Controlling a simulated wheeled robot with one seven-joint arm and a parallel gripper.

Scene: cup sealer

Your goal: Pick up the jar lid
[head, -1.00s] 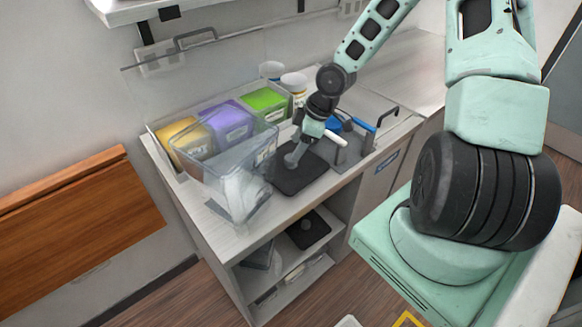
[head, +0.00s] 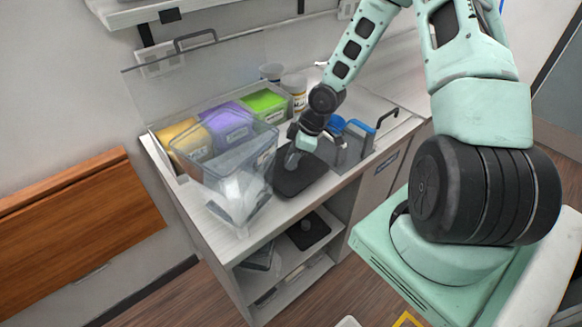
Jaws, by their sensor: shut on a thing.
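The jar lid appears to be the flat black square piece with rounded corners (head: 300,181) on the counter, right of the clear bins. My gripper (head: 291,160) points down over its upper left part. The gripper is shut on it, seemingly at a raised part in its middle; the fingers hide the grip itself. I cannot tell whether the lid is clear of the counter.
Clear bins with yellow (head: 184,139), purple (head: 228,121) and green (head: 265,101) contents stand along the back. A clear container (head: 240,197) is close left of the lid. White tubs (head: 295,88) stand behind. Blue-handled items (head: 360,125) are at right.

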